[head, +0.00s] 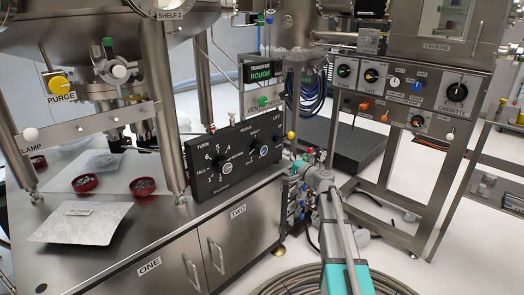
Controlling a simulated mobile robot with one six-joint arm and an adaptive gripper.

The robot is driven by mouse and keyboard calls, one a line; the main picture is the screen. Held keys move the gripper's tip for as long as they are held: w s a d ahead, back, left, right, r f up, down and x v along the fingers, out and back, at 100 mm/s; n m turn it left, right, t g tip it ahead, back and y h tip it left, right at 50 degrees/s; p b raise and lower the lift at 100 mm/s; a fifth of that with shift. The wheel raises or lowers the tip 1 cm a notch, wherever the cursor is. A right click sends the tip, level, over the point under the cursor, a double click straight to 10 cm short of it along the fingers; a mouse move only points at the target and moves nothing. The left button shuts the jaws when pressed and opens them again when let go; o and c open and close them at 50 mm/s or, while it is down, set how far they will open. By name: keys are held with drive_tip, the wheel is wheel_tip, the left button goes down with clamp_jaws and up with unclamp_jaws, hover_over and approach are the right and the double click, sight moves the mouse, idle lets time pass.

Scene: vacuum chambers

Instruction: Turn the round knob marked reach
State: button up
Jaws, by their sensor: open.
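A black control panel (238,158) stands tilted on the front right part of the steel bench. Its lettering includes TURN at the left, what looks like REACH near the middle of its upper edge, and LIFT at the right. A round knob with a pale face (227,167) sits beside a numbered scale on the left half. Another round knob with a bluish face (264,150) sits on the right half. The lettering is too small to tell surely which knob the reach label belongs to.
Steel posts (163,125) rise just left of the panel. Red dishes (146,187) and a pale sheet (80,222) lie on the bench top. A second panel with several knobs (405,85) stands right.

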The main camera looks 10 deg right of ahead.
sight(264, 150)
drive_tip(key=m, duration=1.7)
drive_tip(key=shift+s+m, duration=0.3)
drive_tip(key=shift+m, duration=0.1)
drive_tip(key=x, duration=1.3)
drive_tip(key=shift+w, duration=0.45)
drive_tip(key=c, duration=1)
drive_tip(key=shift+c, duration=0.2)
